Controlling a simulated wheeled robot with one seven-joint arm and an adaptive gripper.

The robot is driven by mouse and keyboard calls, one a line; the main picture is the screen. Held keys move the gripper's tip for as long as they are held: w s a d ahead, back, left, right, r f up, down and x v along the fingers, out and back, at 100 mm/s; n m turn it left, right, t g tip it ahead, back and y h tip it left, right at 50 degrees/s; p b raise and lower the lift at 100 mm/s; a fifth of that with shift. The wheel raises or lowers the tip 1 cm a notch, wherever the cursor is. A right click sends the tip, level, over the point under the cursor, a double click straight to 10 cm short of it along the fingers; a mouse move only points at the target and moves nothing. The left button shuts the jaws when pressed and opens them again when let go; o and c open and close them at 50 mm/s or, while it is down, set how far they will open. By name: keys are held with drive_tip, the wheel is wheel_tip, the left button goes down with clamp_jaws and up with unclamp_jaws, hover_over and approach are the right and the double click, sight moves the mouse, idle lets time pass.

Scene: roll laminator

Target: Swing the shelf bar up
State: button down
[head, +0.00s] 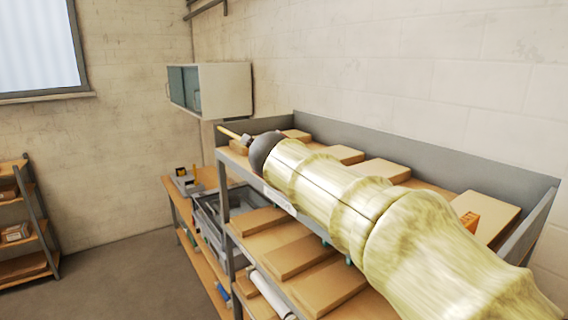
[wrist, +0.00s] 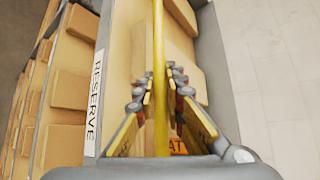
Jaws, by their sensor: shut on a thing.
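The shelf bar (wrist: 158,50) is a thin yellow rod. In the wrist view it runs lengthwise over the top shelf and between the fingers of my gripper (wrist: 162,85). The fingers are closed in around the bar, one on each side. In the head view my pale yellow arm reaches across the shelf to the dark wrist, and my gripper (head: 240,136) is at the shelf's far left end. A short yellow piece sticks out there; I cannot tell whether it is bar or finger. My arm hides most of the bar's length in that view.
The shelf unit (head: 380,158) has a grey back rail and several flat brown boxes. A RESERVE label (wrist: 94,100) is on its edge. An orange item (head: 470,221) lies near my arm. A wall cabinet (head: 226,90) hangs beyond the gripper.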

idle(0.4)
drive_tip(key=c, duration=1.8)
unclamp_jaws()
drive_tip(key=shift+c, duration=0.2)
drive_tip(key=v, duration=1.2)
drive_tip(key=shift+d, duration=0.1)
